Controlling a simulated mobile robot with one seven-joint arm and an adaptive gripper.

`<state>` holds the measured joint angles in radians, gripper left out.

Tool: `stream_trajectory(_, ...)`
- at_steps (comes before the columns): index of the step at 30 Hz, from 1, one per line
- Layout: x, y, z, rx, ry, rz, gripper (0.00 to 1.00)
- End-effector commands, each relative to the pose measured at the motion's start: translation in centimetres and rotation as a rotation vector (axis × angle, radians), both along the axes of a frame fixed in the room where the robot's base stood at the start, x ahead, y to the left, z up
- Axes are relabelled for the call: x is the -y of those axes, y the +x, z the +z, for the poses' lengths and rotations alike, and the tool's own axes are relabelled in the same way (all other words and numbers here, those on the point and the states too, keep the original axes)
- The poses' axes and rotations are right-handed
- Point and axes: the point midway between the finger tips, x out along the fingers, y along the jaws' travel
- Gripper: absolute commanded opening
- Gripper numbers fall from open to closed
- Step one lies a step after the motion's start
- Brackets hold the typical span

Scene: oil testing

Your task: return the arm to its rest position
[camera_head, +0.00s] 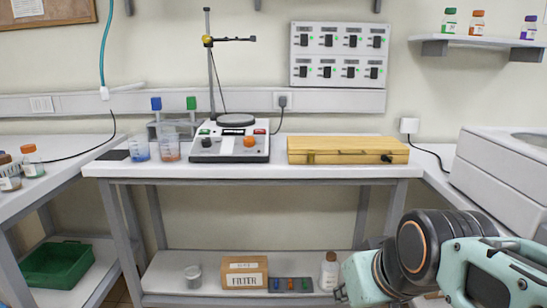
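My arm (430,262) shows at the lower right, in front of the right end of the bench. Its grey and pale teal links are bent low, below the tabletop height. The end of the arm points down and left towards the lower shelf, near a white bottle. My gripper's fingers are not clearly visible, so I cannot tell whether they are open or hold anything. A wooden case (348,150) lies shut on the bench top. A hotplate stirrer (230,145) with a stand and clamp is left of it.
Two beakers (170,149) stand left of the stirrer. The lower shelf (220,291) holds a filter box (245,272), a metal can (193,277) and a white bottle (329,271). A green crate (58,265) is at the left. A white machine (503,175) stands at the right.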

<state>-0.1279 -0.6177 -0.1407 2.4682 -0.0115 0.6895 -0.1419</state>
Motion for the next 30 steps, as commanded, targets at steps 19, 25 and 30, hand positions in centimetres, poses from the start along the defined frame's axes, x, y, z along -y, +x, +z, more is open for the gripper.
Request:
stream_trajectory(19, 0.0, -6.1, 11.7, -0.11, 0.003, -0.135, 0.17)
stream_trajectory(25, 0.0, -6.1, 17.0, -0.11, 0.002, -0.134, 0.17)
stream_trajectory(30, 0.0, -6.1, 21.4, -0.11, 0.002, -0.134, 0.17)
